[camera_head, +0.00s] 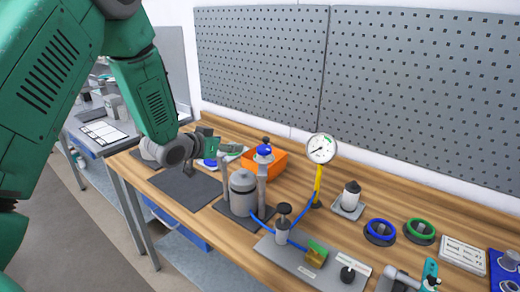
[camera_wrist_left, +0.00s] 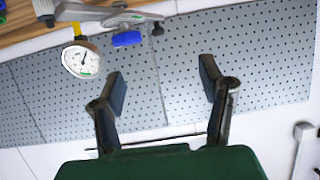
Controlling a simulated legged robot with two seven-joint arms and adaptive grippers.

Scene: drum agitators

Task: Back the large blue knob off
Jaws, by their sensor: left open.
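A large blue knob (camera_head: 264,151) sits at the top of the right-hand grey post of the drum agitator stand (camera_head: 242,192) on the bench. In the left wrist view, a blue knob (camera_wrist_left: 127,39) shows under a grey bar (camera_wrist_left: 105,13), beyond the left finger. My left gripper (camera_head: 234,148) is at the left of the knob, apart from it. The left wrist view shows its two fingers (camera_wrist_left: 162,85) spread wide with nothing between them. My right gripper is not seen.
An orange bin (camera_head: 277,169) stands behind the stand. A dial gauge (camera_head: 321,149) on a yellow stem is to its right, joined by blue hose. Blue and green rings (camera_head: 380,232) lie farther right. A perforated panel (camera_head: 420,80) backs the bench.

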